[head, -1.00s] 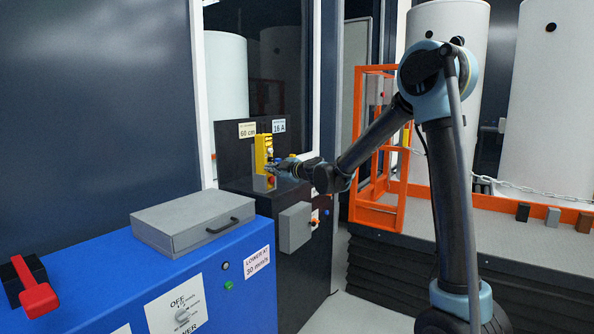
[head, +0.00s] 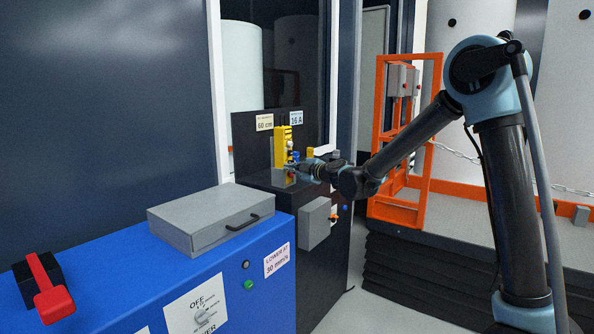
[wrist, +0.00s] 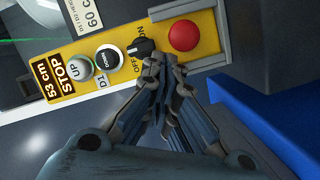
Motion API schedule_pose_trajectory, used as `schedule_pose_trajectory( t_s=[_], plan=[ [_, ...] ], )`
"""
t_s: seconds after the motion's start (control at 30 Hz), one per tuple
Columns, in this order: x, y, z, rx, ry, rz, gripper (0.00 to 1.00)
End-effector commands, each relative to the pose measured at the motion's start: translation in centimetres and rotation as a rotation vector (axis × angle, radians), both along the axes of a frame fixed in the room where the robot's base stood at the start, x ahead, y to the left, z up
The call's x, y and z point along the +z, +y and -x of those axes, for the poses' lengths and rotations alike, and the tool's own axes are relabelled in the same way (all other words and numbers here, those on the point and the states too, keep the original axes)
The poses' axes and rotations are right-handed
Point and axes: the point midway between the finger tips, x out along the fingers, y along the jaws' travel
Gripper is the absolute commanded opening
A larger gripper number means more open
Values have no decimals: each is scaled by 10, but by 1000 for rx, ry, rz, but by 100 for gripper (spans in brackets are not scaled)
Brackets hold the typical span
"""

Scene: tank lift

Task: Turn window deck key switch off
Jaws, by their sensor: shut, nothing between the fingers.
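A yellow control panel (head: 281,147) stands upright on a dark cabinet by the window. In the wrist view the panel (wrist: 62,92) carries a black rotary switch (wrist: 139,49) with OFF and ON printed on either side of it. I cannot tell for certain which mark the switch points to. A round red button (wrist: 184,35) is on one side of it, and the black DOWN (wrist: 108,58) and grey UP (wrist: 80,67) buttons are on the other. My gripper (wrist: 163,60) is shut and empty, its tips just beside the switch; contact is unclear. It also shows at the panel's lower part in the head view (head: 290,170).
A blue cabinet (head: 130,292) with a grey case (head: 205,222) and a red-handled lever (head: 46,284) stands in front at left. A grey box (head: 315,222) sticks out from the dark cabinet's side. An orange railing (head: 378,130) stands at right.

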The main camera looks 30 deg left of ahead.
Motion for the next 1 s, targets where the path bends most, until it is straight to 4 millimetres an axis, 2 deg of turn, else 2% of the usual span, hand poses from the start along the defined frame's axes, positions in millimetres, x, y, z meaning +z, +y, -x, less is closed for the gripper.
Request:
schedule_pose_trajectory(
  t_s=[0.77, 1.0],
  plan=[
    [-2, 1, 0, -1, 0, 0, 0],
    [-2, 4, 17, -1, -1, 0, 0]
  ],
)
